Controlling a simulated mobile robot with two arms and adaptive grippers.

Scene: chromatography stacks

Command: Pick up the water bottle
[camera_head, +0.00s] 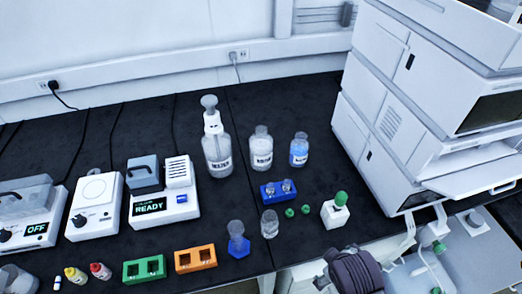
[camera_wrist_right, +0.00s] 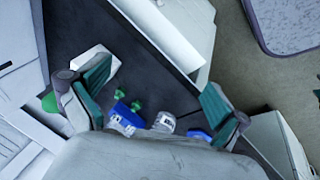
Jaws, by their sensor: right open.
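The water bottle (camera_head: 217,150) is a clear bottle with a white pump top and a label reading WATER. It stands upright toward the back of the black bench in the head view. My right gripper (camera_head: 438,268) is at the lower right of the head view, beyond the bench front and well apart from the bottle. In the right wrist view its two green-padded fingers (camera_wrist_right: 152,100) are spread, with nothing held between them. I cannot make out the water bottle in the wrist view. My left gripper is not in view.
Two smaller labelled bottles (camera_head: 261,148) (camera_head: 299,150) stand right of the water bottle. A blue vial rack (camera_head: 278,190), green caps (camera_head: 290,212) and a glass jar (camera_head: 269,224) lie in front. A tall white instrument stack (camera_head: 420,100) fills the right. Devices (camera_head: 165,205) stand left.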

